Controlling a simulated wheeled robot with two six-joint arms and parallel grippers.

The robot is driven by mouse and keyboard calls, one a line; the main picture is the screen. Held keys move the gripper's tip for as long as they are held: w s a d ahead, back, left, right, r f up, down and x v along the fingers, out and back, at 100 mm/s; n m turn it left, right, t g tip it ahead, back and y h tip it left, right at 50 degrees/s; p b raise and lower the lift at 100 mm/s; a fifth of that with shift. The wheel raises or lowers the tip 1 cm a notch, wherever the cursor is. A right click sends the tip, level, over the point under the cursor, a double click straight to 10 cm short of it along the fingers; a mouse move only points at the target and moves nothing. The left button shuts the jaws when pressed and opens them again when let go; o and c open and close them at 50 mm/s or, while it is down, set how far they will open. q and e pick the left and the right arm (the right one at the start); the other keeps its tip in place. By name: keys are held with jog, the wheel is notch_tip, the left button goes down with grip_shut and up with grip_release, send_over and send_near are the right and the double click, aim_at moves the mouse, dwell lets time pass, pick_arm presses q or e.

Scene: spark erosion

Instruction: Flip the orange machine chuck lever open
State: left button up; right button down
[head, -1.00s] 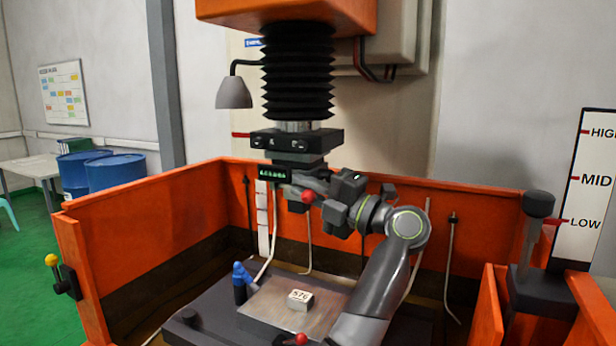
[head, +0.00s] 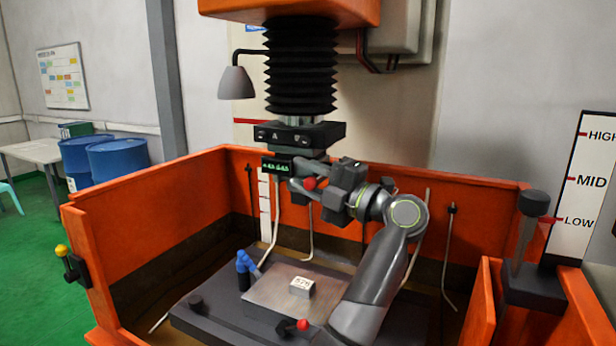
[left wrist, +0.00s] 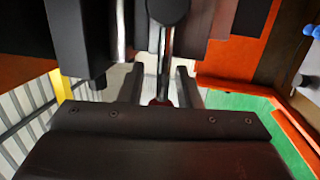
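The chuck lever ends in a red ball (head: 309,183) and sits below the dark chuck head (head: 298,135) of the orange machine. My left gripper (head: 308,180) reaches in from the right at the lever, with its fingers around the red ball. In the left wrist view the two fingers (left wrist: 158,88) stand apart, with a thin metal rod (left wrist: 163,65) between them and a bit of red at its near end. Gaps show on both sides of the rod, so the gripper looks open. My right gripper is out of view.
Below is a dark table with a metal plate (head: 268,290), a marked block (head: 302,287), a blue nozzle (head: 245,262) and another red-balled lever (head: 303,325). Orange tank walls (head: 150,205) enclose the work area. A dark-knobbed lever (head: 533,203) stands at the right by a LOW-MID-HIGH scale (head: 585,185).

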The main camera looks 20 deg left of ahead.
pick_arm(q)
jog(key=shift+o, duration=0.5)
jog(key=shift+s, duration=0.1)
jog(key=shift+w+d+f, duration=0.1)
jog(key=shift+w, duration=0.1)
jog(key=b+v, duration=0.4)
jog(key=v, duration=0.8)
jog(key=shift+s, duration=0.15)
jog(key=shift+c, duration=0.5)
